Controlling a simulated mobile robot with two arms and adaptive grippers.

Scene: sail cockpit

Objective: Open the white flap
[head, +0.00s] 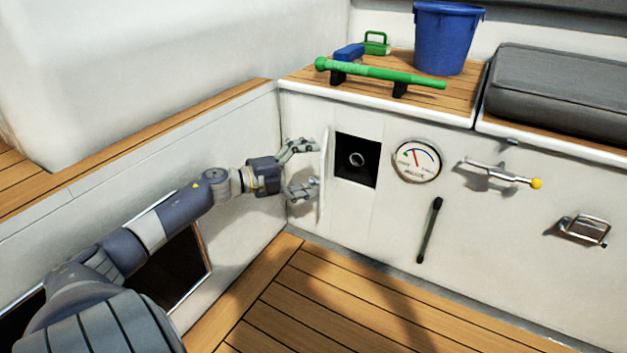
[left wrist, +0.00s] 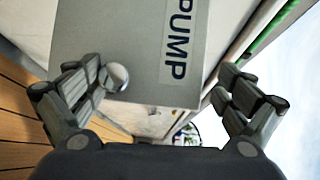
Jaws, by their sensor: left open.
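The white flap (head: 323,180) stands swung out from the cockpit wall, seen almost edge-on in the head view. It is hinged at the left side of a square dark opening (head: 370,172), which is uncovered and has a round fitting inside. In the left wrist view the flap's face (left wrist: 120,40) carries a PUMP label and a round knob (left wrist: 117,77). My left gripper (head: 311,166) is open just left of the flap, with its fingers pointing toward it. One finger is close beside the knob; I cannot tell whether they touch. My right gripper is out of view.
Right of the opening are a round gauge (head: 418,162), a dark lever handle (head: 430,230), a yellow-tipped lever (head: 505,174) and a metal fitting (head: 584,229). A green bar (head: 380,73) and blue bucket (head: 447,38) are on the bench above. The wooden floor (head: 310,300) is clear.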

